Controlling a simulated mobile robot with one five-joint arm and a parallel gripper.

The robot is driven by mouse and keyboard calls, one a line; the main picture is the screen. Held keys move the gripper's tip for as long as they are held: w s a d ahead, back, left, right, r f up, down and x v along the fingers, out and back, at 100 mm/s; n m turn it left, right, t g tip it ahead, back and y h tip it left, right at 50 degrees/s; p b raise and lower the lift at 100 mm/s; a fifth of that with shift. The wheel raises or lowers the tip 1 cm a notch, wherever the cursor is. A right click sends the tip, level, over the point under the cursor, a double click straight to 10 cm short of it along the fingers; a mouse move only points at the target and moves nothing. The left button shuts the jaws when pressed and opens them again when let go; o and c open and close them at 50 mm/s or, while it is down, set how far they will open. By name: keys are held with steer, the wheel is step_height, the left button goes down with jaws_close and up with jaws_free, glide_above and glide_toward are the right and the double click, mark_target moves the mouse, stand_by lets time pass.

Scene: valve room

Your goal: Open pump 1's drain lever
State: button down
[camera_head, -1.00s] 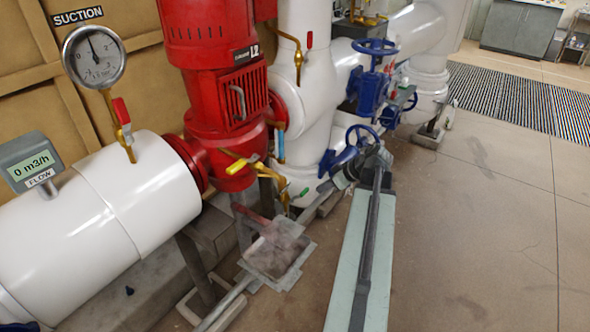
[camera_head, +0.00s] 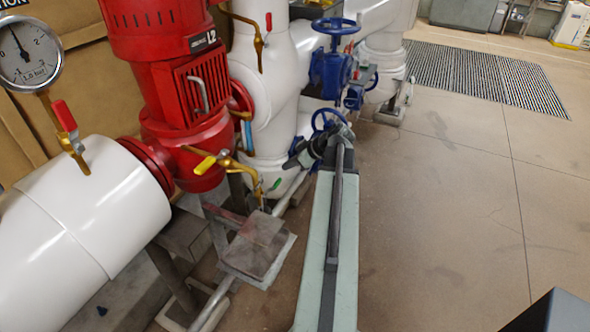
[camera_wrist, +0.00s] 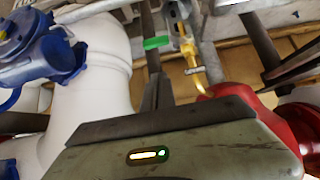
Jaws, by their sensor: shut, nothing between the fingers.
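A yellow lever (camera_head: 205,165) sits on a brass fitting (camera_head: 232,167) low on the red pump (camera_head: 195,100). A small green handle (camera_head: 275,184) shows below and right of it, on the thin brass pipework. I cannot tell which of these is the drain lever; no tag is readable. My gripper (camera_head: 287,164) is shut and empty, pointing left, just right of the brass pipework in the head view. In the wrist view my gripper (camera_wrist: 156,60) is close to the green handle (camera_wrist: 157,42); contact cannot be told. A brass fitting (camera_wrist: 190,50) with a white tag hangs right of it.
A white pipe (camera_head: 260,110) and blue handwheel valves (camera_head: 330,65) stand behind my arm. A metal plate (camera_head: 257,250) on a pipe lies low in front of the pump. A suction gauge (camera_head: 28,55) is at left. The floor at right is clear to a striped grating (camera_head: 480,75).

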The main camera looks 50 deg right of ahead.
mark_target(273, 187)
steer(key=w+f+b, duration=0.3)
steer(key=f+b, duration=0.3)
steer(key=f, duration=0.1)
steer(key=shift+a, duration=0.4)
steer(key=shift+f, duration=0.1)
